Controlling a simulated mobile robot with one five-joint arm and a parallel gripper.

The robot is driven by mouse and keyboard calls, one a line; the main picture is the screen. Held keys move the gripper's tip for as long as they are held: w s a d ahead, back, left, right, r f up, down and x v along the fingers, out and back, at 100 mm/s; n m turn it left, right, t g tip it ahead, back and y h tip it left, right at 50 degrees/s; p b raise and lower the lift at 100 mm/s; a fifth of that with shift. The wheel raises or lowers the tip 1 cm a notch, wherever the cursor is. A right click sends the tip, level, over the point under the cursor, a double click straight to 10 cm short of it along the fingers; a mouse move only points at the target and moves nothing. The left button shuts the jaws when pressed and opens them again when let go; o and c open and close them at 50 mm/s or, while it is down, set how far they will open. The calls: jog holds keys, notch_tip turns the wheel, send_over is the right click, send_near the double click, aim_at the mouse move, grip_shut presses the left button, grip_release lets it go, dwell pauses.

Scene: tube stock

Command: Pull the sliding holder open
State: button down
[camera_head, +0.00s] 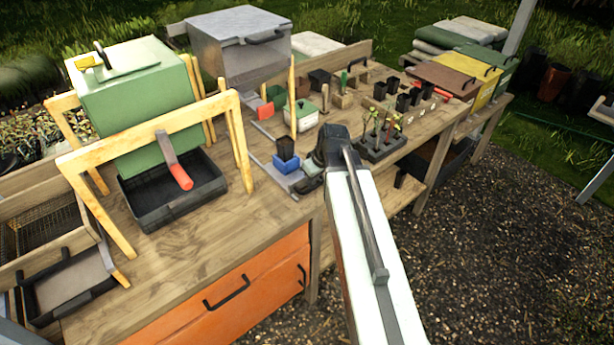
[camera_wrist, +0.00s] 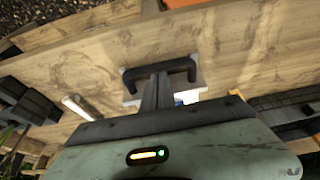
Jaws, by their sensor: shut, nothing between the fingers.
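The sliding holder (camera_head: 291,180) is a low grey slide on the bench, with a blue pot (camera_head: 286,163) standing on it. Its black bar handle (camera_wrist: 160,68) lies across the middle of the wrist view, in front of a pale grey plate (camera_wrist: 198,82). A bit of blue shows beside the fingers there. My gripper (camera_head: 308,180) is low at the holder's front end, by the bench edge. In the wrist view my gripper (camera_wrist: 156,82) is shut, with its fingertips at the handle's middle. I cannot tell whether they touch it. My wrist housing hides much of the holder.
A second grey slide (camera_head: 262,130) with a red block lies behind. A wooden stick (camera_head: 293,95) stands upright nearby. A rack of seedlings (camera_head: 381,145) is close on the right. A wooden frame and black tray (camera_head: 150,212) stand left. Bare bench top lies between.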

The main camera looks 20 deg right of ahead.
jog(key=shift+s+d, duration=0.2)
jog(key=shift+s, duration=0.35)
jog(key=p+v, duration=0.9)
jog(key=v, duration=0.1)
